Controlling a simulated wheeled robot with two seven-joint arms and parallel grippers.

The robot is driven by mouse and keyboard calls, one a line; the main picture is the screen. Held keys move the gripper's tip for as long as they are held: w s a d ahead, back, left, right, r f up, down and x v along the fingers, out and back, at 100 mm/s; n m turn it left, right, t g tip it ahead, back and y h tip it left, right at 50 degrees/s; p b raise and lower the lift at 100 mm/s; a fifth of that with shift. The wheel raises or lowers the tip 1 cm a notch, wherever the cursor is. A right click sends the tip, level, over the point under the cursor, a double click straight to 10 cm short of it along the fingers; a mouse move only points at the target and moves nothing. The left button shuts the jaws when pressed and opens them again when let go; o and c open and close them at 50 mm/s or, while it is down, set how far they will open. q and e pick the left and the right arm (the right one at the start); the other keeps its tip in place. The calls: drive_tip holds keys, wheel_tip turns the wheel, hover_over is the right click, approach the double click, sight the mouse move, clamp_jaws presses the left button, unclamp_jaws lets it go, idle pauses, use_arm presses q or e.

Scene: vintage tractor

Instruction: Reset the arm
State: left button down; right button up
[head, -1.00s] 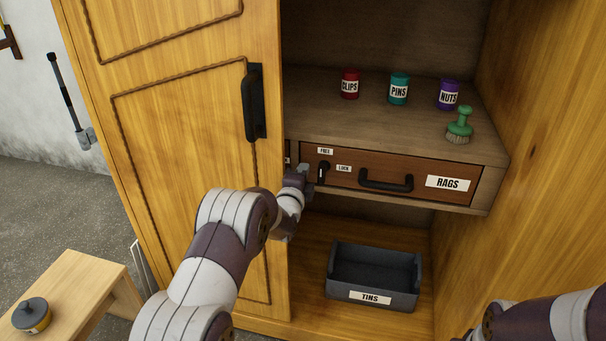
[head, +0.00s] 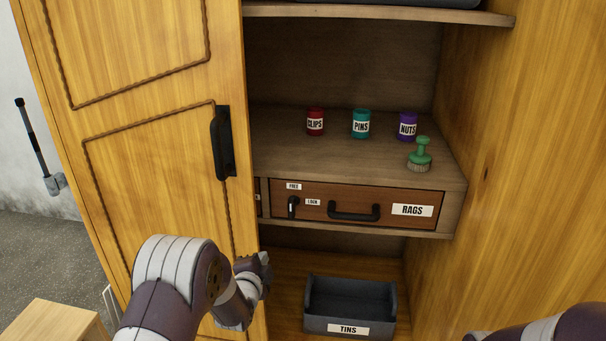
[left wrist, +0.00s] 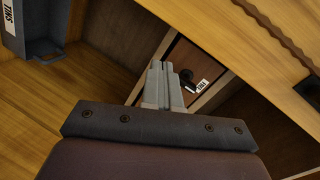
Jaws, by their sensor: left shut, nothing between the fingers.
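My left gripper (head: 264,262) is in front of the cabinet, below and left of the drawer and near the edge of the cabinet door. In the left wrist view its fingers (left wrist: 163,85) are together and empty. The brown RAGS drawer (head: 330,215) is shut, with a black handle (head: 354,212). A small black latch lever (head: 292,207) hangs upright at the drawer's left, beside the FREE and LOCK labels. The fingers are apart from the lever. Part of my right arm (head: 540,332) shows at the bottom right; its gripper is out of frame.
The cabinet door (head: 150,140) stands open on the left with a black handle (head: 222,143). Red, teal (head: 361,124) and purple jars and a green brush (head: 420,158) stand on the shelf. A grey TINS bin (head: 350,300) sits below. A wooden bench (head: 52,325) is at lower left.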

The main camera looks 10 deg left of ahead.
use_arm(q)
drive_tip(key=s+f+n+g, duration=0.7)
drive_tip(key=s+n+g, duration=0.1)
drive_tip(key=s, duration=0.5)
drive_tip(key=s+d+r+n+g, duration=0.1)
drive_tip(key=s+r+n+g, duration=0.2)
drive_tip(key=s, duration=0.7)
drive_tip(key=s+d+r+n+g, duration=0.1)
drive_tip(key=s+r+n+g, duration=0.25)
drive_tip(key=s, duration=0.55)
wheel_tip(320, 180, up, 22)
drive_tip(key=t+p, duration=0.1)
drive_tip(key=p, duration=2)
drive_tip(key=shift+w+a+m, duration=0.2)
drive_tip(key=shift+w+m, duration=0.1)
drive_tip(key=shift+m, duration=0.05)
drive_tip(key=shift+r, duration=0.1)
